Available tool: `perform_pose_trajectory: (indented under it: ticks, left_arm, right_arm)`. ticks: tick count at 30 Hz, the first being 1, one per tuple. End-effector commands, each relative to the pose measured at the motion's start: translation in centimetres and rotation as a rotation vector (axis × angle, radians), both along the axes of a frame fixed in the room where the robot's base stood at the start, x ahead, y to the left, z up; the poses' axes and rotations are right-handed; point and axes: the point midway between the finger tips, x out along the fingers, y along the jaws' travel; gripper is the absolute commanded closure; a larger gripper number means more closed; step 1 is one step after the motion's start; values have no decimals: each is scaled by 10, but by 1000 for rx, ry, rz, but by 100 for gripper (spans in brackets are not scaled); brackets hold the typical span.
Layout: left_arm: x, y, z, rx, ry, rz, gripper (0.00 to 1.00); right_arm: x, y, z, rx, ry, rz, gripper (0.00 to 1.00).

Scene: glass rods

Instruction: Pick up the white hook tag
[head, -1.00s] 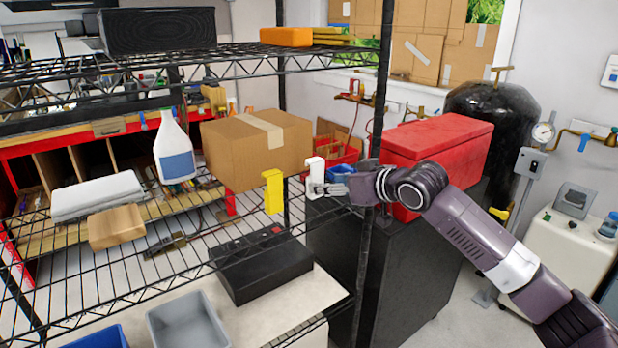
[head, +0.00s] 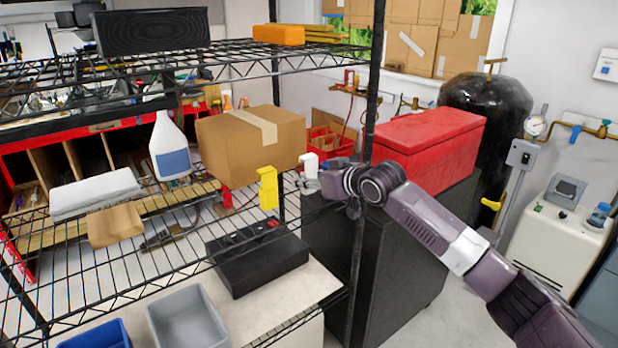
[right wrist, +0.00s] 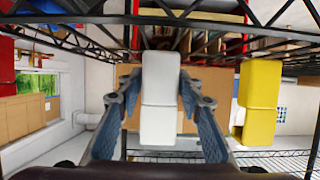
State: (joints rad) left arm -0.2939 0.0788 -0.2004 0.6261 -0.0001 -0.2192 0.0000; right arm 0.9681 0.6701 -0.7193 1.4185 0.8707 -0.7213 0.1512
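The white hook tag (head: 309,165) hangs at the right end of the wire shelf, right of a yellow hook tag (head: 267,188). My right gripper (head: 310,183) is at the white tag, reaching in from the right. In the right wrist view the white tag (right wrist: 160,100) stands upright between the two fingers of my right gripper (right wrist: 160,88), one on each side. The fingers look open around it; whether either fingertip touches it I cannot tell. The yellow tag (right wrist: 257,100) is to the right, outside the fingers. My left gripper is not in view.
A cardboard box (head: 250,145) is on the shelf behind the yellow tag. A black shelf post (head: 367,120) rises close beside my right wrist. A red toolbox (head: 428,145) on a dark cabinet (head: 400,265) is to the right. The upper wire shelf (head: 240,62) is overhead.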

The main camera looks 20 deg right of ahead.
Motion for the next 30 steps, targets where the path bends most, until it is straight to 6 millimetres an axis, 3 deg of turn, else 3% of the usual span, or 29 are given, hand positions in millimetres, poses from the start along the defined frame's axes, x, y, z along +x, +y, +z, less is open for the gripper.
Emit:
perform_pose_trajectory:
  ticks: [1, 6, 14, 20, 26, 30]
  left_arm:
    - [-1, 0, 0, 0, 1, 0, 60]
    - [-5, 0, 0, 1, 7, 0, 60]
    - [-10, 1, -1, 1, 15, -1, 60]
    - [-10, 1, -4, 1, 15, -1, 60]
    - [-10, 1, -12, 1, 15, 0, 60]
    - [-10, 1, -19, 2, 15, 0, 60]
  right_arm:
    - [0, 0, 0, 0, 0, 0, 74]
    - [0, 0, 0, 0, 0, 0, 93]
    - [0, 0, 1, 0, -1, 0, 93]
    - [0, 0, 15, 0, -4, 0, 93]
    - [1, 0, 54, 2, -8, 0, 93]
    - [0, 1, 95, 3, -8, 1, 93]
